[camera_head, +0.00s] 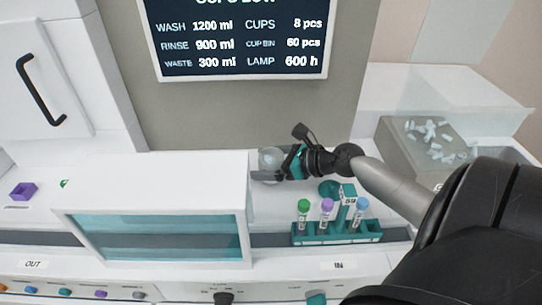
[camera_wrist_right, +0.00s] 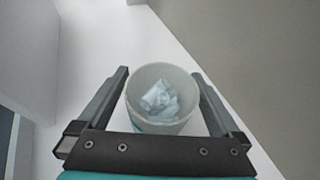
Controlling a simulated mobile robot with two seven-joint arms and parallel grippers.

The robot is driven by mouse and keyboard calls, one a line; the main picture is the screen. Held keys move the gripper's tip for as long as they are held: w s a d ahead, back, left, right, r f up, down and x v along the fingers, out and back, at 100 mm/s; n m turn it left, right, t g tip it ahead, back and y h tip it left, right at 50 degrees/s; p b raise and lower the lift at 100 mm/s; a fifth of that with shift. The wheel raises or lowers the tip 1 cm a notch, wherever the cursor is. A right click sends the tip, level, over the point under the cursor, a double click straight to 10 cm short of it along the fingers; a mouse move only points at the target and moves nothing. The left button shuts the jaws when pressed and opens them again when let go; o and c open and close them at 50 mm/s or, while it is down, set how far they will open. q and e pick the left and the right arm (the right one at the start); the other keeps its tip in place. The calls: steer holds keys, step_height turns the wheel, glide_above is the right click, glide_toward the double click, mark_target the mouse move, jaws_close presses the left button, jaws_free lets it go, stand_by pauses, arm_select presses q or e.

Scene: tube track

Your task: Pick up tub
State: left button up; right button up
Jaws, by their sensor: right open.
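The tub (camera_wrist_right: 161,97) is a round, pale cup with light blue-white pieces inside. In the right wrist view it stands between the two fingers of my right gripper (camera_wrist_right: 163,88), which is open. A narrow gap shows beside the tub on both sides. In the head view the tub (camera_head: 270,158) is small and partly hidden by the right gripper (camera_head: 266,172), on the white surface behind the rack. My left gripper is not in view.
A teal rack (camera_head: 338,236) with several capped tubes stands in front of the right gripper. A white housing with a teal window (camera_head: 155,238) is to the left. A grey bin (camera_head: 397,150) of small white cups is at right. A screen (camera_head: 240,68) hangs behind.

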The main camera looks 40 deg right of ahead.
steer(key=shift+w, duration=0.1)
steer(key=c, duration=1.3)
